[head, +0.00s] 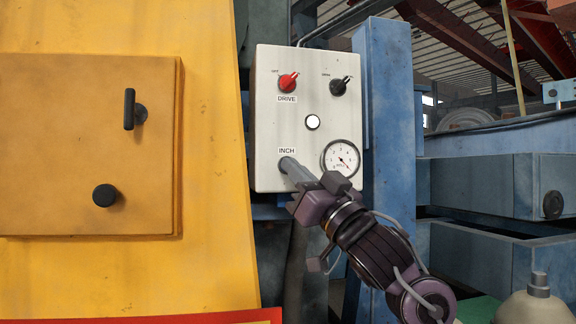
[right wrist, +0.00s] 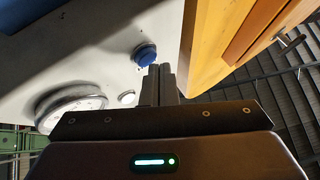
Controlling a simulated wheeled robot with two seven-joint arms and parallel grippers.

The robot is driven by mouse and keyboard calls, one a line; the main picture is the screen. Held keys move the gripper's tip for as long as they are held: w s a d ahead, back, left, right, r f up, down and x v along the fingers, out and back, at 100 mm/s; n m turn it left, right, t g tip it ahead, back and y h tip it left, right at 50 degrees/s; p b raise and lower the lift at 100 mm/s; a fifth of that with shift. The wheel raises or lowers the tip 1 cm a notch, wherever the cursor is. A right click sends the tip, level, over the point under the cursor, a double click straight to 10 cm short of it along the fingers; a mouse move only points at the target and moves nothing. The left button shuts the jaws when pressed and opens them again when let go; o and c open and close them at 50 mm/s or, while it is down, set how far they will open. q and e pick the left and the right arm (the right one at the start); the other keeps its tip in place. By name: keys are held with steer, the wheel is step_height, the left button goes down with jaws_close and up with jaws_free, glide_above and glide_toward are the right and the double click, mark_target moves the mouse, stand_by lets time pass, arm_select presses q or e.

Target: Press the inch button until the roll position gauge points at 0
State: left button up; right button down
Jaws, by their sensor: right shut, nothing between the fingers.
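The white control box (head: 276,120) stands beside the yellow panel. The INCH label (head: 287,151) is at its lower left. My right gripper (head: 286,163) is shut and empty, with its fingertips just below that label, hiding the button in the head view. In the right wrist view a blue round button (right wrist: 145,54) shows right at the fingertips (right wrist: 158,68); I cannot tell whether they touch or press it. The roll position gauge (head: 341,158) is at the box's lower right. Its needle seems to point down to the right; its numbers are too small to read. My left gripper is not in view.
A red DRIVE knob (head: 288,82), a black knob (head: 339,87) and a white round lamp or button (head: 312,122) sit higher on the box. The yellow panel (head: 215,150) is at left, with a handle (head: 130,109). A blue post (head: 388,120) stands at right.

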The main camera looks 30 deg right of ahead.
steer(key=shift+w+d, duration=0.1)
steer(key=shift+w, duration=0.25)
stand_by(0.5)
steer(key=shift+s, duration=0.1)
stand_by(0.3)
steer(key=shift+s+a, duration=0.2)
steer(key=shift+s, duration=0.4)
steer(key=s, duration=0.2)
steer(key=s+a, duration=0.1)
steer(key=s, duration=0.2)
steer(key=shift+a, duration=0.1)
steer(key=shift+w+f, duration=0.1)
stand_by(1.0)
